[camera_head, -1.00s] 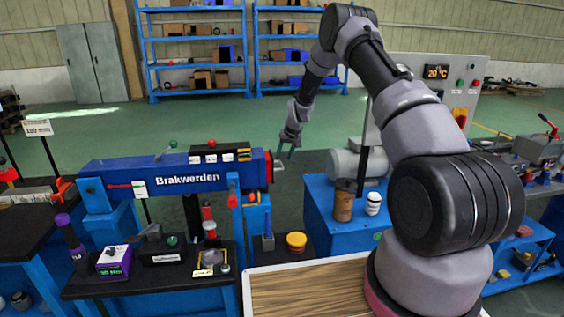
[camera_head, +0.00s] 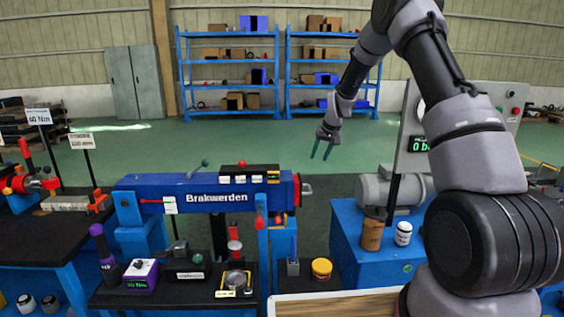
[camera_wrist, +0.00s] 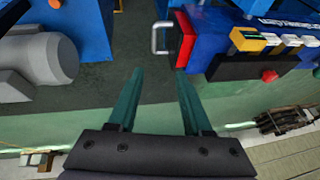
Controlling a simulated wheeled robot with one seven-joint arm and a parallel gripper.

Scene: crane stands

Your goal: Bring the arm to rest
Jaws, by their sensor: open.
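My arm rises from the right of the head view, bends over at the top and hangs down toward the middle. My gripper (camera_head: 321,150) hangs in the air, above and to the right of the blue crane boom marked Brakwerden (camera_head: 225,197). It is clear of the boom. In the wrist view my gripper (camera_wrist: 160,100) shows two green fingers spread apart with nothing between them. The boom's red end (camera_wrist: 184,40) with a metal handle (camera_wrist: 160,38) is beyond the fingertips.
A grey motor (camera_head: 385,190) stands on a blue cabinet (camera_head: 350,245) to the right, with a brown cup (camera_head: 372,235) and a white jar (camera_head: 403,234). A black bench (camera_head: 165,295) with small tools is in front. Blue shelves (camera_head: 232,75) stand at the back wall; green floor between is free.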

